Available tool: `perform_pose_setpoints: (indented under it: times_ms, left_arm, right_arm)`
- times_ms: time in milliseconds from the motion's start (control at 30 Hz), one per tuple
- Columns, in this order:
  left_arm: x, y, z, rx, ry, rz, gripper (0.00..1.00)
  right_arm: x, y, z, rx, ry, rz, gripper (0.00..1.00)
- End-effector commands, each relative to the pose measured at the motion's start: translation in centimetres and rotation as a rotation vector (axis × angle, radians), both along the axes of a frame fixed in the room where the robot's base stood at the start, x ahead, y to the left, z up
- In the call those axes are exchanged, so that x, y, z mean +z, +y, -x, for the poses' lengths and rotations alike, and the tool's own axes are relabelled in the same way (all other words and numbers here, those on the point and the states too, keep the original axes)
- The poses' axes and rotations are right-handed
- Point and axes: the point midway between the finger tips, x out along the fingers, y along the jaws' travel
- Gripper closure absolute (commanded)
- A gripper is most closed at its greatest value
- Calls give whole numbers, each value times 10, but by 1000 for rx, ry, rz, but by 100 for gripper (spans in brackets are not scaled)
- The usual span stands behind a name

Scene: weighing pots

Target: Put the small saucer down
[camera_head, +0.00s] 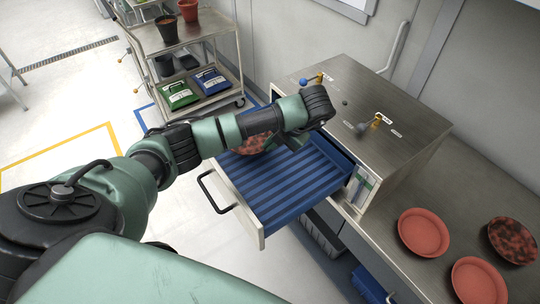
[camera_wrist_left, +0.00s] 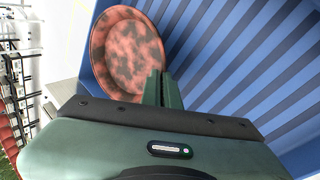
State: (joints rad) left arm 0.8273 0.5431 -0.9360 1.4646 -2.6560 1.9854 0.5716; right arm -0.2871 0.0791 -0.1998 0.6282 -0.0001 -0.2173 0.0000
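A small round saucer, mottled red and dark (camera_wrist_left: 125,52), shows in the wrist view with its rim at my left gripper (camera_wrist_left: 164,88). The green fingers are close together on the rim, so the gripper looks shut on it. In the head view the saucer (camera_head: 254,144) shows partly below my left forearm, at the back left of an open drawer with a blue ribbed lining (camera_head: 285,190). My arm hides part of it and the fingertips. I cannot tell whether the saucer touches the lining. My right gripper is not in view.
The drawer juts from a metal cabinet (camera_head: 375,95) with small knobs on top. On the counter at right are two plain red saucers (camera_head: 423,232) (camera_head: 478,283) and a mottled one (camera_head: 513,240). A trolley (camera_head: 170,42) with pots and cases stands at the back left.

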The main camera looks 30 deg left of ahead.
Motion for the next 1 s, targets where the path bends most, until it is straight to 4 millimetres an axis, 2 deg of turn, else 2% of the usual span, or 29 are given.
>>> perform_pose_setpoints:
  times_ms: [300, 633, 667, 733, 1000]
  left_arm:
    - [-40, 0, 1, -1, 3, -1, 100]
    - [-44, 0, 0, -1, 0, -1, 100]
    - [-45, 0, 0, -1, 0, 0, 95]
    - [-44, 0, 0, -1, 1, 0, 76]
    - [-44, 0, 0, -1, 1, 0, 76]
  right_arm:
    - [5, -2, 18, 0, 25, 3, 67]
    - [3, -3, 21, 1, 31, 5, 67]
    - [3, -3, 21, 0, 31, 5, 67]
    - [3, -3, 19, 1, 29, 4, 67]
    - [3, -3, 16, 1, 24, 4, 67]
